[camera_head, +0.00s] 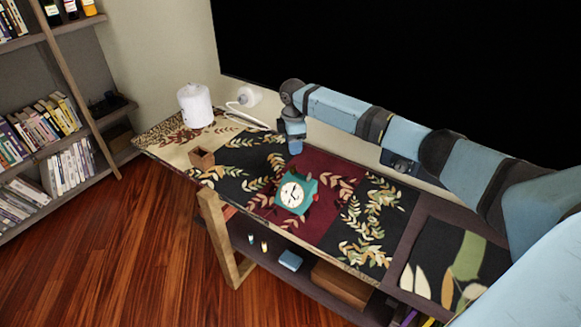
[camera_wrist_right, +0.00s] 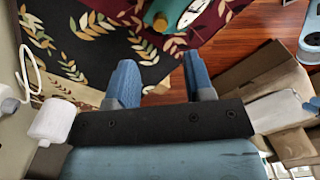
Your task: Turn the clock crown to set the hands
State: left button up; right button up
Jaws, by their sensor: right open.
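A teal clock (camera_head: 307,184) with a white face stands on the patterned table top, near its middle. In the right wrist view the clock (camera_wrist_right: 152,8) is cut off by the top edge, with a round gold knob (camera_wrist_right: 161,21), which looks like the crown, on its near side. My right gripper (camera_head: 295,148) is above the table, behind the clock in the head view and apart from it. In the wrist view my right gripper (camera_wrist_right: 160,77) has its two blue fingers wide apart with nothing between them. My left gripper is not in view.
A white lamp (camera_head: 248,96) is beside the wall. A bookshelf (camera_head: 80,112) is at the left. The lower shelf holds a blue box (camera_head: 290,260).

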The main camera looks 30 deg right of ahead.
aim_at(293, 167)
notch_tip(293, 167, down, 8)
jog(key=shift+f, duration=0.1)
jog(key=shift+f+b, duration=0.3)
jog(key=shift+f, duration=0.35)
grip_shut()
jog(key=shift+r, duration=0.1)
